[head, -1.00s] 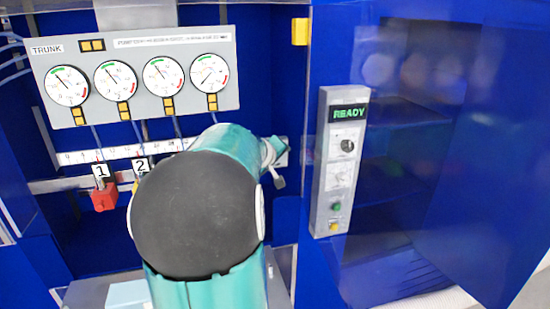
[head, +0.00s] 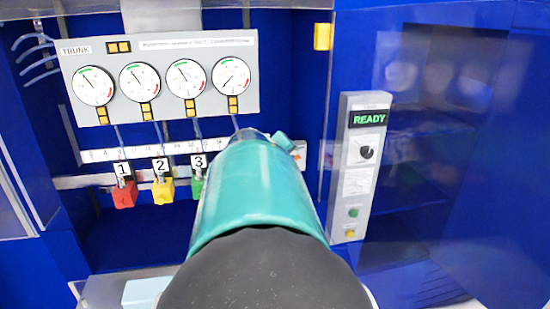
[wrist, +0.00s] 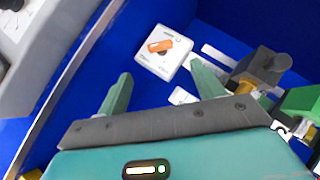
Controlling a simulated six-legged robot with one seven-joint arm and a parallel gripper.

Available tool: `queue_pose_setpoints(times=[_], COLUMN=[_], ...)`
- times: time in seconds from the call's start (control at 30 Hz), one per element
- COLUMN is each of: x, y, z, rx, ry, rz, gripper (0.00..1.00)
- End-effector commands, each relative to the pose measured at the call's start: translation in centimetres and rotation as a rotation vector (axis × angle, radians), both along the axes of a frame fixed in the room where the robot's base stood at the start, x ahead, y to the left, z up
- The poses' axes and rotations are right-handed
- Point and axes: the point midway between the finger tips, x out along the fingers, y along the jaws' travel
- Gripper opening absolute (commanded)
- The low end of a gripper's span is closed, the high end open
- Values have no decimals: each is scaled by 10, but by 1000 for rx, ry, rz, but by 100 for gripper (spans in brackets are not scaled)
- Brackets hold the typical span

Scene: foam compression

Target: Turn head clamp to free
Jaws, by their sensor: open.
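In the wrist view, a small orange lever (wrist: 159,46) sits on a white square plate (wrist: 178,62) on the blue back wall. I take it for the head clamp, though its label is too small to read. My gripper (wrist: 161,70) is open and empty. Its two green fingers point toward the plate, one to each side of the lever in the picture, and I see no contact. Only an edge of what looks like the plate (head: 300,152) shows there.
Red (head: 123,195), yellow (head: 163,191) and green (head: 197,188) tagged valves hang below a panel of gauges (head: 160,75). A black valve (wrist: 262,68) stands right of my fingers. A grey control box (head: 359,170) reading READY is on the right.

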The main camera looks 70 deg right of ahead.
Motion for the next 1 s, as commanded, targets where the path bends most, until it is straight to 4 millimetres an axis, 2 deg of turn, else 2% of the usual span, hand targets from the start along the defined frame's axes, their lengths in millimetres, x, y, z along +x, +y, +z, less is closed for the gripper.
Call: queue_pose_setpoints(times=[0.1, 0.23, 1.0], x=[2, 2, 2], y=[14, 21, 23], z=[9, 13, 13], rx=[-1, 0, 0], ry=[-1, 0, 1], rz=[3, 2, 1], gripper=[67, 67, 67])
